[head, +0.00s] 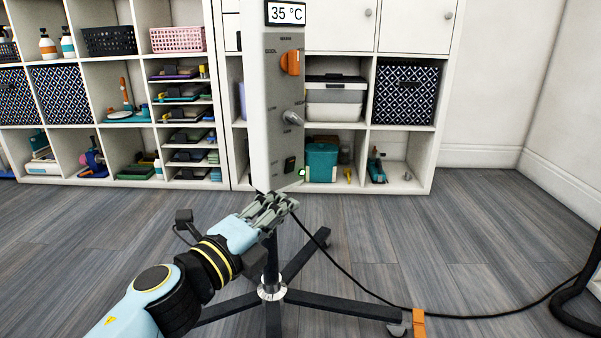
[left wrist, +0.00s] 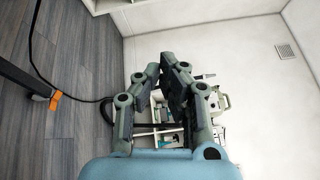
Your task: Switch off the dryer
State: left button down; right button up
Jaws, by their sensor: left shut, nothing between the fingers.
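The dryer's grey control panel (head: 284,110) stands upright on a pole with a wheeled base. It carries a display (head: 287,13) reading 35 °C, an orange knob (head: 290,62), a grey knob (head: 293,117) and a small black switch (head: 290,164). A green light (head: 302,172) glows beside the switch. My left gripper (head: 291,203) is shut and empty, just below the panel's lower edge and below the switch. Contact with the panel cannot be told. Its fingers also show in the left wrist view (left wrist: 172,72), where the panel is not seen. My right gripper is not in view.
The dryer's dark base legs (head: 345,304) spread over the wooden floor. Shelves (head: 437,150) with bins and tools stand behind. The floor at right is mostly clear.

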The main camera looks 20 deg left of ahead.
aim_at(290, 165)
pick_arm(q)
jog(key=w, duration=0.3)
jog(key=w+r, duration=0.1)
jog(key=w, duration=0.3)
jog(key=w+b, duration=0.1)
jog(key=w, duration=0.3)
jog(key=shift+w+a+r, duration=0.15)
jog(key=shift+w+a, duration=0.05)
jog(key=shift+a, duration=0.2)
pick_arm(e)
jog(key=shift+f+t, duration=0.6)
